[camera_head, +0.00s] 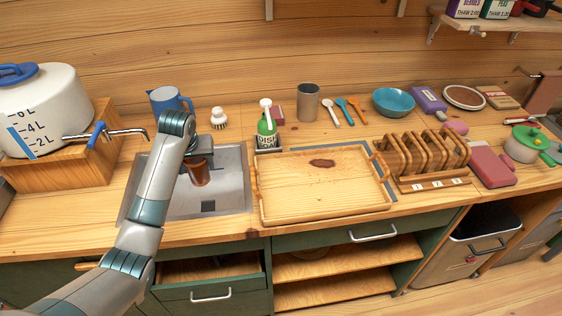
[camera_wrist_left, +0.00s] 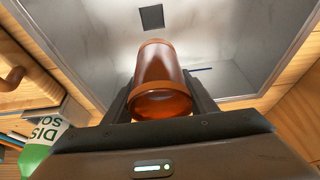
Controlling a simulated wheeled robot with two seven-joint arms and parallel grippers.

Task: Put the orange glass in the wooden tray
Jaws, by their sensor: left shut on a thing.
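The orange glass (camera_head: 199,174) is held by my left gripper (camera_head: 198,160) over the metal sink (camera_head: 228,190) in the head view. In the left wrist view the glass (camera_wrist_left: 160,75) sits between the two dark fingers of my left gripper (camera_wrist_left: 160,98), which is shut on it. The wooden tray (camera_head: 315,205) lies on the counter just right of the sink. It has raised edges and side handles and is empty apart from a dark brown mark on its surface. My right gripper is in neither view.
A green soap bottle (camera_head: 267,128) stands behind the tray's left corner. A wooden rack (camera_head: 424,158) is close to the tray's right side. A grey cup (camera_head: 308,102) and several spoons are behind the tray.

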